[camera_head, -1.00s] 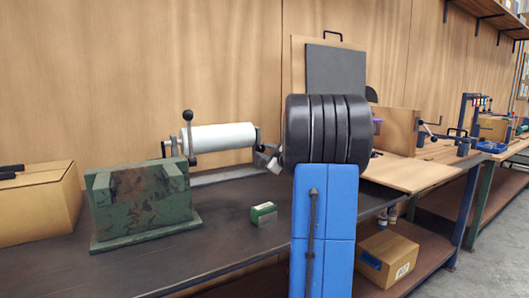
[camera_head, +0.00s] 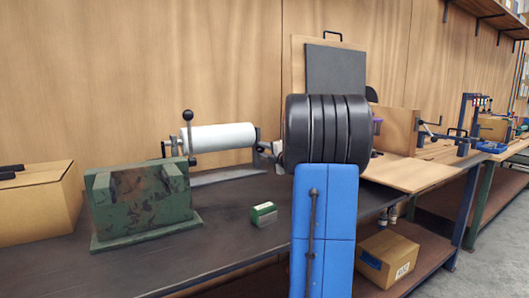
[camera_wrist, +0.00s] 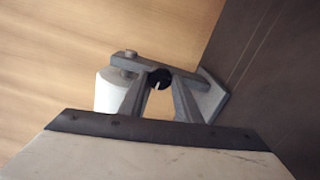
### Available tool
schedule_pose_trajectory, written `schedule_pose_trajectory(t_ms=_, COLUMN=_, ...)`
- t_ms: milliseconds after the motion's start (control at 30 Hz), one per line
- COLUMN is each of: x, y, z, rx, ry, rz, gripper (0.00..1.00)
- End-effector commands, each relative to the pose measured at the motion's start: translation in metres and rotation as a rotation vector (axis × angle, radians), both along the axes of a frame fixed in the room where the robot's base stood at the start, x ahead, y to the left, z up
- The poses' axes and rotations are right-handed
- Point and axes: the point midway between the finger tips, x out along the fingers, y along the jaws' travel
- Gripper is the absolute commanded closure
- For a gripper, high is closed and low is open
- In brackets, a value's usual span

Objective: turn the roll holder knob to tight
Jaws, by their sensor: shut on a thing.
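The roll holder with its white roll (camera_head: 222,137) stands at the back of the dark bench in the head view. In the wrist view, the white roll (camera_wrist: 110,92) shows left of my gripper, beside a grey bracket. The round dark knob (camera_wrist: 159,79) at the holder's near end bears a small pale mark. My gripper (camera_wrist: 160,88) is shut on the knob, one finger on each side. In the head view my gripper (camera_head: 267,149) is at the roll holder's right end, partly hidden by my arm. The knob cannot be made out there.
A green, stained block (camera_head: 140,203) stands on the bench in front of the roll. A small green and white box (camera_head: 263,213) lies right of it. A cardboard box (camera_head: 38,207) is at far left. Dark bench top between them is clear.

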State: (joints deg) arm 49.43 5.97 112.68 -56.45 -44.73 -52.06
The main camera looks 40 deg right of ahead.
Motion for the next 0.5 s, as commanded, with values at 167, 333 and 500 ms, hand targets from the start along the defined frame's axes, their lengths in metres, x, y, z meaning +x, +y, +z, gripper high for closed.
schedule_pose_trajectory(t_ms=167, x=-0.0001, y=0.0004, z=-0.0021, rx=-0.068, ry=0.020, rz=0.000, gripper=0.92)
schedule_pose_trajectory(t_ms=333, x=-0.0002, y=0.0005, z=-0.0023, rx=-0.104, ry=0.028, rz=0.000, gripper=0.92)
schedule_pose_trajectory(t_ms=500, x=-0.0002, y=0.0005, z=-0.0025, rx=-0.115, ry=0.032, rz=0.000, gripper=0.92)
